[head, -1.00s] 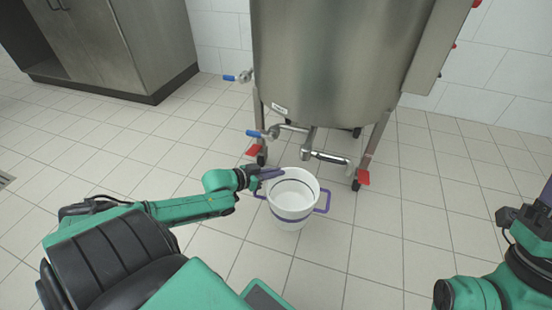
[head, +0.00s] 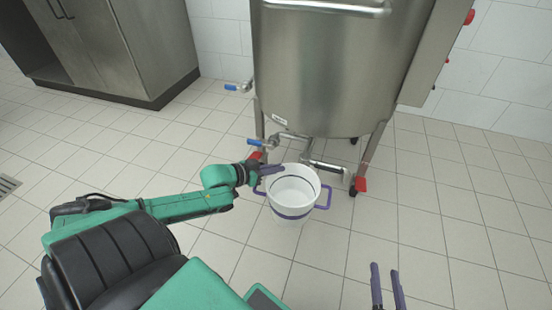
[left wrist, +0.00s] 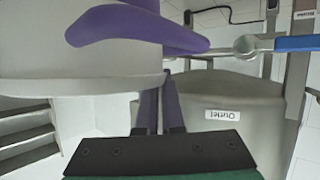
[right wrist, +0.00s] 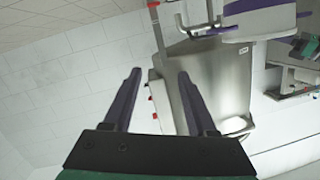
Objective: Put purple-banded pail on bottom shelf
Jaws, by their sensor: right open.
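The white pail (head: 292,200) with a purple band and purple side handles is upright in front of the steel tank in the head view. My left gripper (head: 272,170) is at the pail's left rim, by a handle. In the left wrist view, its fingers (left wrist: 160,95) are close together at the rim of the pail (left wrist: 60,60), below the purple handle (left wrist: 135,30); the rim partly hides the tips. My right gripper (head: 386,270) is open and empty at the lower right; its spread fingers also show in the right wrist view (right wrist: 158,78).
The steel tank (head: 330,70) stands right behind the pail, with an outlet pipe (head: 325,165), blue-handled valves (head: 257,142) and red-footed legs. The tiled floor (head: 450,190) is clear to the right.

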